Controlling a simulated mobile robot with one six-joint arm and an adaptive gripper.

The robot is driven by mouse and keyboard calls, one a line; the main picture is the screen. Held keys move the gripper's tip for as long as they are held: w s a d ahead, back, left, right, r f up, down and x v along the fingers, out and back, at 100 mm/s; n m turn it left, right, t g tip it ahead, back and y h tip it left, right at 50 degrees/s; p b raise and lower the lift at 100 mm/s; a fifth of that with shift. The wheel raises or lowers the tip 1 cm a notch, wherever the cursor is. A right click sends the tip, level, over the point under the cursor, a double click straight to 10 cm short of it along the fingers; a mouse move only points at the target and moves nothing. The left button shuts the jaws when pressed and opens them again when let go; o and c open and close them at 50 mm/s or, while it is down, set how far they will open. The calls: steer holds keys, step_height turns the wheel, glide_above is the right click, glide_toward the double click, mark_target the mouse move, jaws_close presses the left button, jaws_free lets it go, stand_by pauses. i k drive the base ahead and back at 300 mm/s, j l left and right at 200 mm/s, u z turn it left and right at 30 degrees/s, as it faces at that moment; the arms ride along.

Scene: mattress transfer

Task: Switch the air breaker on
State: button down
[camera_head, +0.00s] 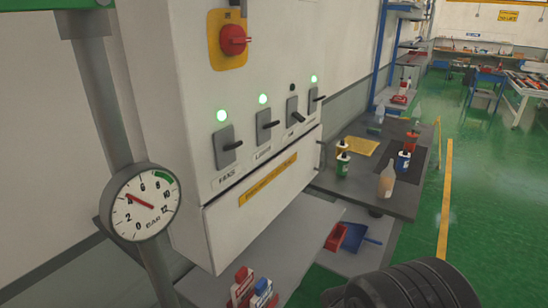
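A white cabinet (155,100) carries a row of grey breakers with black levers. The fourth breaker (313,101) has a lit green lamp. A black ridged part at the bottom right seems to be my arm; my gripper's fingers are not in view.
A red rotary switch (233,40) on a yellow plate sits above the breakers. A pressure gauge (145,203) reads about 4 on a pipe at left. A bench (385,200) with bottles stands right of the cabinet. Green floor (480,210) is open at right.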

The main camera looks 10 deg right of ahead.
mark_target(296, 115)
steer(key=i+l+z, duration=0.15)
steer(key=i+l, duration=0.15)
steer(key=l, duration=0.2)
steer(key=i+l+z, duration=0.15)
steer(key=i+l, duration=0.15)
steer(key=l, duration=0.2)
